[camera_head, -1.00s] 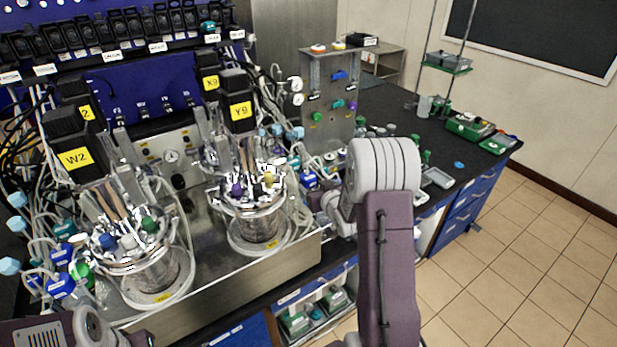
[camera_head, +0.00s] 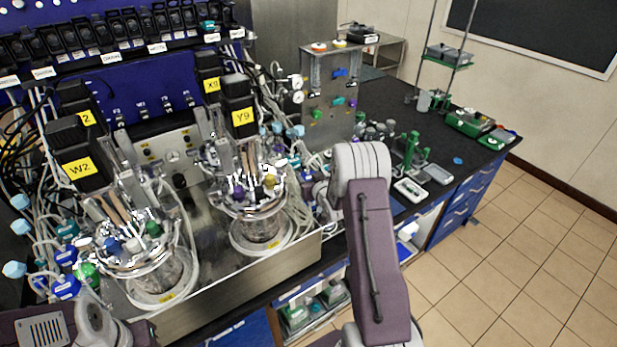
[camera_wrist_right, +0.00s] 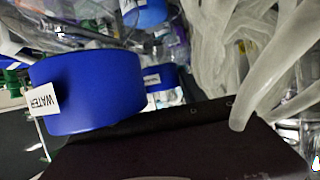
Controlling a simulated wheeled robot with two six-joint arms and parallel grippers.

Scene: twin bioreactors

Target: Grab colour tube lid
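In the right wrist view a large blue lid (camera_wrist_right: 95,88) with a white WATER label is close in front, just beyond a dark edge that may be part of my right gripper. Its fingertips cannot be made out there. In the head view my right gripper (camera_head: 323,203) is mostly hidden behind its own wrist, beside the right reactor (camera_head: 258,222). Coloured lids top the reactors: blue (camera_head: 112,246) and green (camera_head: 153,229) on the left one, purple (camera_head: 239,193) and yellow (camera_head: 269,181) on the right one. My left arm shows at the bottom left; its gripper is out of sight.
Pale tubes (camera_wrist_right: 240,50) hang close at the right of the wrist view. A metal tray (camera_head: 235,285) holds both reactors. The dark bench (camera_head: 385,100) behind my right arm carries green holders (camera_head: 412,150) and a panel (camera_head: 332,85). Tiled floor lies open at the right.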

